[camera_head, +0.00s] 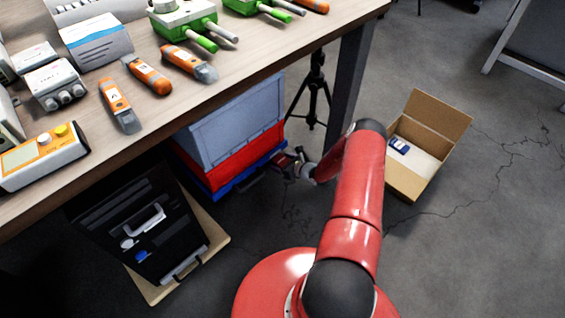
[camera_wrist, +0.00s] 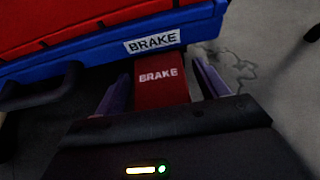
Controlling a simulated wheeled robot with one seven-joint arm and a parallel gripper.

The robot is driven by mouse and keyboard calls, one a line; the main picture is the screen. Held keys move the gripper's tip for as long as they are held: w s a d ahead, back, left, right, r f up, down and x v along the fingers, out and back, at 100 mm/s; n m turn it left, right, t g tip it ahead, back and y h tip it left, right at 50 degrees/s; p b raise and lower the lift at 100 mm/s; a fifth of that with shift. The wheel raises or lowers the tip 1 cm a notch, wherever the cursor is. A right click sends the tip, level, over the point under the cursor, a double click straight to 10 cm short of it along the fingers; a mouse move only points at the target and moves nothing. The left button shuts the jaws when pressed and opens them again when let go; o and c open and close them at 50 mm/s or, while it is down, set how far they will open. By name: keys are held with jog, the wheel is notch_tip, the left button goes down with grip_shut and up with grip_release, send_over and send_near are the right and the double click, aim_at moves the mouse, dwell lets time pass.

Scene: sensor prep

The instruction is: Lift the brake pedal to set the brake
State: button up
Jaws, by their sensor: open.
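The brake pedal (camera_wrist: 161,91) is a red plate marked BRAKE in white. It sits under the blue edge of a wheeled base or dolly (camera_wrist: 112,50), which carries a white BRAKE label. In the wrist view my gripper (camera_wrist: 160,84) is open, with one purple finger on each side of the pedal. I cannot tell whether the fingers touch it. In the head view my gripper (camera_head: 279,164) is low beside the blue base (camera_head: 243,177) under the table; the pedal is too small or hidden to make out there.
A red crate (camera_head: 228,160) and grey bin (camera_head: 232,119) stand stacked on the base. A table leg (camera_head: 350,75) and black tripod (camera_head: 314,95) are close behind my arm. An open cardboard box (camera_head: 408,178) lies right. A black case (camera_head: 138,226) is left. The table (camera_head: 235,75) overhangs.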

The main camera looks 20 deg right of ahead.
jog(key=shift+s, duration=0.1)
jog(key=p+v, duration=0.1)
jog(key=v, duration=0.6)
jog(key=shift+s+r, duration=0.15)
jog(key=shift+s, duration=0.1)
jog(key=shift+d, duration=0.15)
